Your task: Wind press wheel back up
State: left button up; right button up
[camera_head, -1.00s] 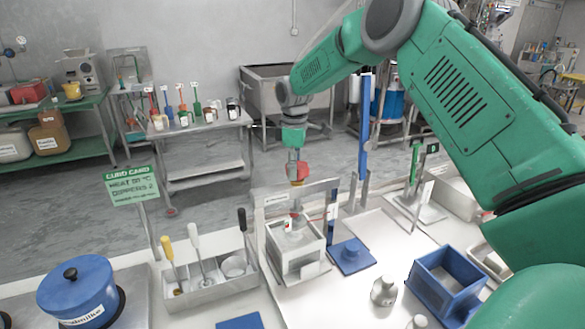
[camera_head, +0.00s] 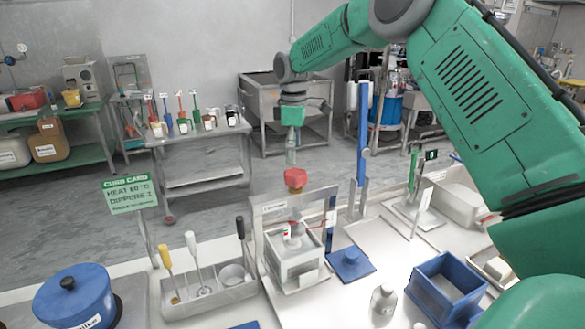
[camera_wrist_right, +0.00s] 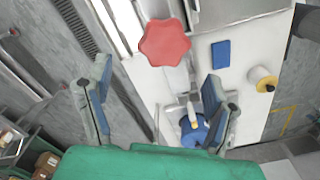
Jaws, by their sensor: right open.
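The red press wheel (camera_head: 295,180) sits on top of the small press frame (camera_head: 335,190), above a white box-shaped mould (camera_head: 296,254). In the right wrist view the red wheel (camera_wrist_right: 164,43) is a lobed knob beyond the fingertips. My right gripper (camera_head: 291,155) points down just above the wheel, apart from it. In the right wrist view my right gripper (camera_wrist_right: 150,90) has its fingers spread wide with nothing between them. My left gripper is not in view.
A tool caddy (camera_head: 212,296) with several handled tools stands left of the press. A blue post (camera_head: 362,135), a blue plate (camera_head: 350,262) and a blue open box (camera_head: 446,288) stand to the right. A blue pot (camera_head: 75,298) is at front left.

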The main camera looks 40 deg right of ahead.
aim_at(293, 171)
jog(key=r, duration=0.4)
jog(key=shift+d+r, duration=0.2)
jog(key=shift+r, duration=0.15)
